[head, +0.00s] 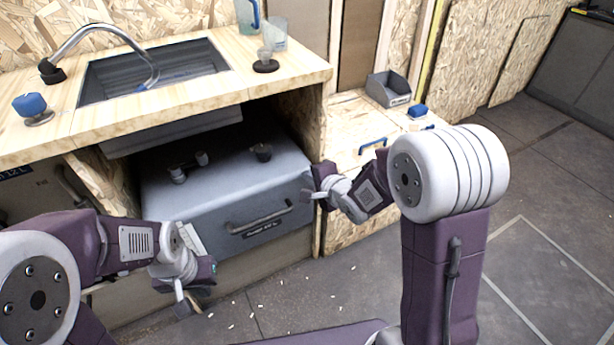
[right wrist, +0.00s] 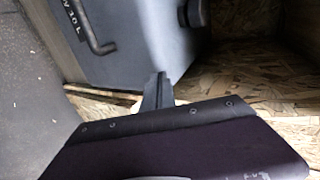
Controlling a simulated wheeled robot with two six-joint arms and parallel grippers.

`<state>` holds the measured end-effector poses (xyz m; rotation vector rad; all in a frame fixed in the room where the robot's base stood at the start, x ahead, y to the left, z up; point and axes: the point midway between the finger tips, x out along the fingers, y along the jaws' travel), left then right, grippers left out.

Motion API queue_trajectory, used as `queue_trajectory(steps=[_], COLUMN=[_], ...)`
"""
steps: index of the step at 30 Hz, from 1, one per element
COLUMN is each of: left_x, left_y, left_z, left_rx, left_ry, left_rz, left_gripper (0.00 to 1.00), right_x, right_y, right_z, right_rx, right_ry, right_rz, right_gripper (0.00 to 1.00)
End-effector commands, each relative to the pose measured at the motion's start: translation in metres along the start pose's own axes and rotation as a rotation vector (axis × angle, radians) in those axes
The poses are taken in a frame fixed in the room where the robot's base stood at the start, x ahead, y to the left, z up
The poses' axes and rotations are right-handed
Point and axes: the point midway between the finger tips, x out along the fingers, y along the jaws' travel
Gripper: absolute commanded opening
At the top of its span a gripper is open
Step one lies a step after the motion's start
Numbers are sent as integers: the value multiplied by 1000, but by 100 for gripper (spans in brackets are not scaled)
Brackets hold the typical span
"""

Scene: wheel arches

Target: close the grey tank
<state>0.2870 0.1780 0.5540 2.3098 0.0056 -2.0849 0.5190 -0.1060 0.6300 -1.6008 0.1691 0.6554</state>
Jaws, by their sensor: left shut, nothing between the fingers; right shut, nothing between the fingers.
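The grey tank (head: 225,190) sits under the sink counter, its front sticking out from the wooden recess. It has a dark front handle (head: 260,218) with a label below it. On its top are a dark round cap (head: 262,152) and small dark fittings (head: 190,166); I cannot tell whether the cap is tight. My right gripper (head: 314,194) is shut and empty beside the tank's front right corner. In the right wrist view its fingers (right wrist: 157,90) are near the tank (right wrist: 135,45). My left gripper (head: 184,298) is shut and empty, low in front of the tank's left side.
The wooden counter (head: 290,72) overhangs the tank, with a sink and tap (head: 105,30). A blue-topped item (head: 32,106) and clear containers (head: 273,35) stand on it. A grey bin (head: 388,90) sits on the lower wooden unit at right. White bits litter the floor.

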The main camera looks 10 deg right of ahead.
Motion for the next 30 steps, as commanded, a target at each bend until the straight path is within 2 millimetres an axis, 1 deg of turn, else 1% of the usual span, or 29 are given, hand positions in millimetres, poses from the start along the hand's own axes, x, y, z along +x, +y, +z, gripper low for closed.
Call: queue_trajectory(steps=[8,10,13,16,18,21,30], left_x=[0,-3,-16,-28,-34,-36,-34], left_y=[0,0,0,1,1,1,1], left_z=[0,0,-2,-3,-3,-4,-3], left_rx=[0,0,0,0,0,0,0], left_ry=[0,0,0,0,0,0,0], left_rz=[0,0,0,0,0,0,0], left_gripper=[0,0,0,0,0,0,0], right_x=[0,1,12,28,38,46,48], right_y=[0,-2,-13,-23,-27,-28,-28], right_z=[0,0,0,0,0,0,0], right_rx=[0,0,1,1,0,0,0], right_ry=[0,0,-2,-1,-1,-1,0], right_rz=[0,1,3,2,2,1,-4], right_gripper=[0,0,0,0,0,0,0])
